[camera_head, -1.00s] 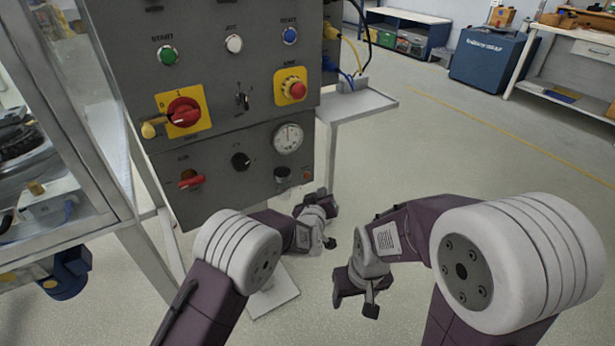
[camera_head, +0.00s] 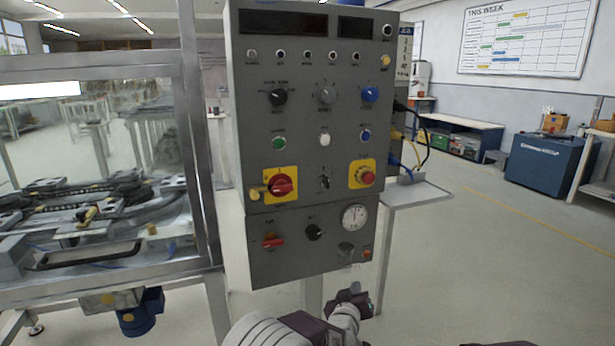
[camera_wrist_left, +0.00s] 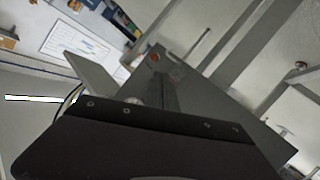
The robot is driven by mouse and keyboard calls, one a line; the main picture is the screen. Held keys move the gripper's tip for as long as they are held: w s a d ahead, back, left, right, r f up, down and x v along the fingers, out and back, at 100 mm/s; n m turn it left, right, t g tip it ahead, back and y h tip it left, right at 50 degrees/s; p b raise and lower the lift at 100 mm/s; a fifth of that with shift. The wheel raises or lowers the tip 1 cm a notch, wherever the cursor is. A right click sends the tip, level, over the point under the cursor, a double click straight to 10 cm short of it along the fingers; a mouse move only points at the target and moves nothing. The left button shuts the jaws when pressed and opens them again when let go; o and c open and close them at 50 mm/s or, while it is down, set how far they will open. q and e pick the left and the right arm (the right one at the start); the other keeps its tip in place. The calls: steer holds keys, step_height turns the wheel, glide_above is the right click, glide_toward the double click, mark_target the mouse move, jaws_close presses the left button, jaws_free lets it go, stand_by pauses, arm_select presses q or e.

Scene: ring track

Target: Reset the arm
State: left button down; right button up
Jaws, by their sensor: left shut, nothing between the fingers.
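My left gripper (camera_head: 352,292) is at the bottom of the head view, just below the lower right edge of the grey control panel (camera_head: 300,215). Its jaws are shut with nothing between them. It appears apart from the panel, though the exact distance is hard to judge. In the left wrist view, a dark part of my own arm fills the lower middle, and a grey box surface shows beyond it. My right gripper is out of view; only a small dark sliver shows at the bottom edge.
The panel carries a red rotary switch (camera_head: 282,186), a red emergency button (camera_head: 367,178) and a gauge (camera_head: 354,216). A glazed metal enclosure (camera_head: 205,170) stands at left. A small side table (camera_head: 425,192) is right of the panel. Open floor (camera_head: 470,270) lies at right.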

arm_select(q)
steer(key=w+a+r+n+t+y, duration=0.1)
steer(key=w+a+r+n+y, duration=0.15)
steer(key=a+r, duration=0.75)
steer(key=s+a+f+g+y, duration=0.1)
steer(key=s+a+f, duration=0.15)
steer(key=a, duration=1.05)
steer(key=s+a+f+m+g, duration=0.1)
steer(key=s+a+f+g, duration=0.3)
steer(key=s, duration=0.7)
steer(key=s+a+f+m+g+y, duration=0.15)
steer(key=s+f+g, duration=0.4)
steer(key=s, duration=0.65)
steer(key=s+a+f+m+g, duration=0.2)
steer(key=s+a+f+g, duration=0.3)
steer(key=s, duration=0.6)
step_height(320, 180, up, 30)
steer(key=d+t+p, duration=0.1)
steer(key=d+p, duration=0.1)
steer(key=p, duration=2.9)
steer(key=shift+w+d+r, duration=0.15)
steer(key=shift+w+r, duration=0.05)
steer(key=shift+w, duration=0.25)
steer(key=shift+t, duration=0.25)
